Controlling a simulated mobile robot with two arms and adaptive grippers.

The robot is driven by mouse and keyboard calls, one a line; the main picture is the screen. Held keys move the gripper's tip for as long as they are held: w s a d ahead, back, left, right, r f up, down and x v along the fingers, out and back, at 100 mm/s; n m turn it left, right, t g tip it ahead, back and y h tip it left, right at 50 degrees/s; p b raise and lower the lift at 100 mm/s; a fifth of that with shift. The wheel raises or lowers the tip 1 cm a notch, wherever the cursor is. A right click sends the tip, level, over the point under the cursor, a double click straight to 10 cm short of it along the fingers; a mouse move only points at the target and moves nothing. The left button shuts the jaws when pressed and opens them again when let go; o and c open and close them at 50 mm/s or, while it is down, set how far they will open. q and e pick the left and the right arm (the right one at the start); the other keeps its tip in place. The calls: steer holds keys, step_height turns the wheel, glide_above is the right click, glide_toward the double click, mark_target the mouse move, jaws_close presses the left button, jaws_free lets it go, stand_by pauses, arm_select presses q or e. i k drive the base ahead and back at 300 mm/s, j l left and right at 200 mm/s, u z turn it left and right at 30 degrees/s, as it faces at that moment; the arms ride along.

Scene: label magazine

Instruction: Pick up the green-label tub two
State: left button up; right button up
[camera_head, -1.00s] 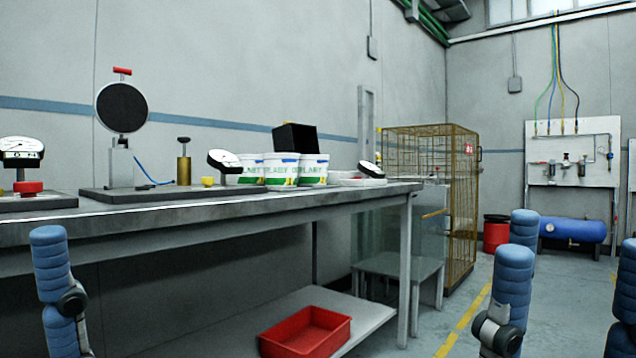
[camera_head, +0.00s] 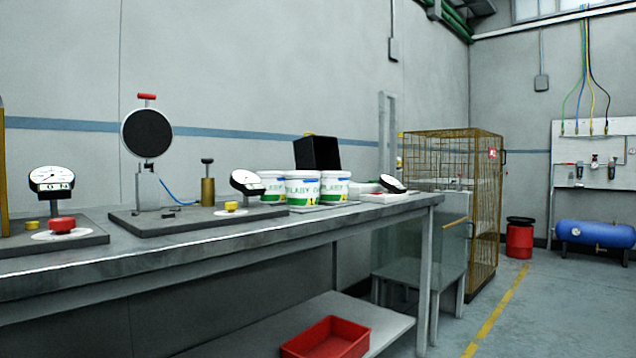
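Several white tubs with green lettering and green bands stand close together on the workbench, right of its middle. The front tub (camera_head: 302,189) is in the middle of the group, with one tub (camera_head: 272,187) to its left and another (camera_head: 336,187) to its right. Each shows a small yellow patch low on its label. I cannot tell which one is tub two. A dial gauge (camera_head: 246,182) partly covers the left tub. Neither of my grippers is in view.
The grey workbench (camera_head: 140,256) runs along the wall. A gauge stand (camera_head: 147,135) and a black box (camera_head: 316,153) stand on it. A red tray (camera_head: 326,340) lies on the lower shelf.

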mark_target(333, 185)
steer(key=i+l+z, duration=0.1)
steer(key=z, duration=1.15)
steer(key=i, duration=1.5)
steer(key=i+l, duration=0.1)
steer(key=i, duration=1.4)
steer(key=i+l+u, duration=0.1)
steer(key=i, duration=1.4)
steer(key=u, duration=0.45)
steer(key=i+u, duration=0.15)
steer(key=u, duration=0.35)
steer(key=l+u, duration=0.1)
steer(key=u, duration=0.35)
steer(key=i+u, duration=0.1)
steer(key=u, duration=0.35)
steer(key=l+u, duration=0.15)
steer(key=u, duration=0.3)
steer(key=i+j+u, duration=0.15)
steer(key=u, duration=0.3)
steer(key=i+j+u, duration=0.1)
steer(key=u, duration=0.35)
steer(key=i+u, duration=0.2)
steer(key=u, duration=0.25)
